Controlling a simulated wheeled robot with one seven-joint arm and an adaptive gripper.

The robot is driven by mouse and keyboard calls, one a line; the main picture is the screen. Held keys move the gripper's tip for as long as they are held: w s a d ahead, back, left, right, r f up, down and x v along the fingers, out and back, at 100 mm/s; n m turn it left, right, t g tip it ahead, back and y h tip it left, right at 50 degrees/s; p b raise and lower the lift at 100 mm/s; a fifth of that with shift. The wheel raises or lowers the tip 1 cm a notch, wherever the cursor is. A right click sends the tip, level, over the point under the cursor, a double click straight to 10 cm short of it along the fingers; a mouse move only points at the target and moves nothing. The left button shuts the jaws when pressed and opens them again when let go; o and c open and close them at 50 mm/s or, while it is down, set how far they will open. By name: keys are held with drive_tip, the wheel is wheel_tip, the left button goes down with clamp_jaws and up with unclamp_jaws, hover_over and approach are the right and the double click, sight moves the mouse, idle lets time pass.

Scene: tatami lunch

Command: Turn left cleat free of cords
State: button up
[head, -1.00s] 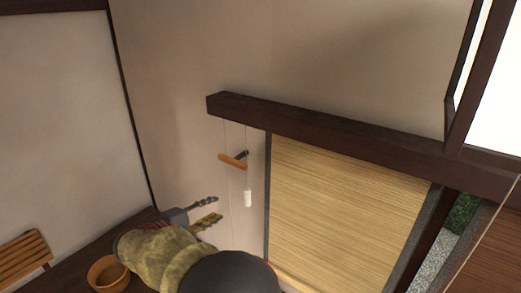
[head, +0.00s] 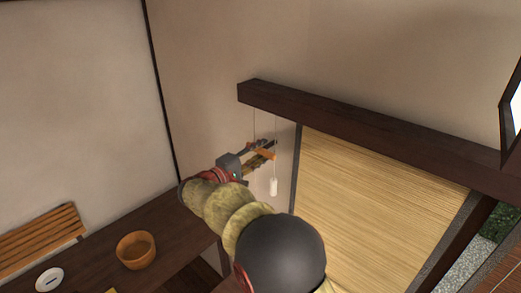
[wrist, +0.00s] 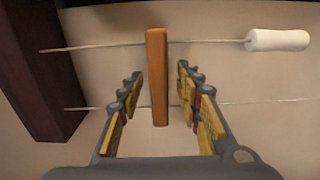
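The cleat (head: 265,155) is an orange-brown wooden bar by the wall below the dark beam. In the wrist view the cleat (wrist: 157,90) stands upright in the picture between my two fingers, with a gap on each side. My gripper (wrist: 159,74) is open around it; in the head view my gripper (head: 264,149) reaches the cleat and partly hides it. Two thin cords cross the wrist view, an upper cord (wrist: 100,47) and a lower cord (wrist: 85,108), both crossing at the cleat. A white cord pull (wrist: 277,40) is on the upper cord and also shows in the head view (head: 273,187).
A dark beam (head: 370,128) runs above a straw blind (head: 375,190). The dark counter (head: 180,212) at lower left holds an orange bowl (head: 136,251), a slatted wooden rack (head: 38,238) and a white round thing (head: 49,279).

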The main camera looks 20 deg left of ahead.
drive_tip(key=shift+w, duration=0.1)
drive_tip(key=shift+c, duration=0.9)
clamp_jaws()
